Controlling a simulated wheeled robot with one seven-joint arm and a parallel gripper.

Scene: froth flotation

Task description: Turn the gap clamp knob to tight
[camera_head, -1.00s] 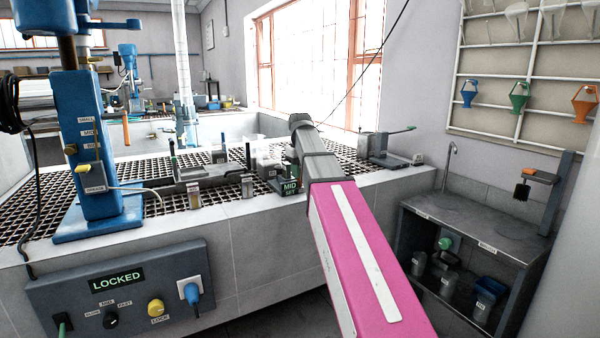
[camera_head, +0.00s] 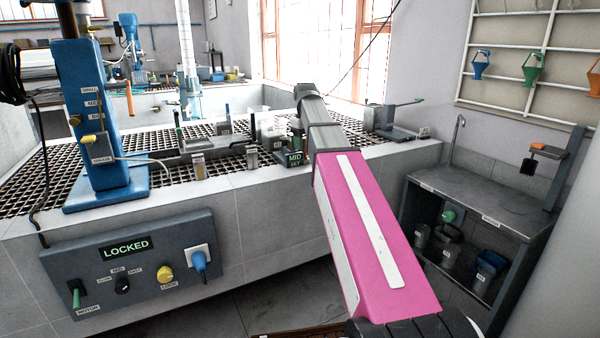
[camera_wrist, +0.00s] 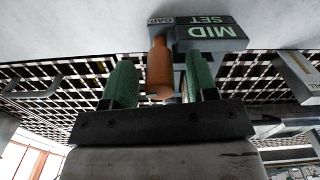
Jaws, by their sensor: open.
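In the wrist view, which looks upside down, an orange-brown knob (camera_wrist: 159,72) stands out from a dark block (camera_wrist: 211,35). The block carries a "GAP" label beside the knob and a "MID SET" display. My gripper (camera_wrist: 160,62) is open, with one green finger on each side of the knob. A small space shows between the knob and each finger, so I see no firm grip. In the head view the block (camera_head: 294,158) sits at the front edge of the grated bench. The knob and most of my gripper are hidden there behind my pink arm.
A blue stand (camera_head: 95,120) rises at the left of the grated bench. A control box (camera_head: 133,262) showing "LOCKED" is on the bench front. Small posts (camera_head: 251,157) stand left of the block. A grey side table (camera_head: 490,205) is at the right.

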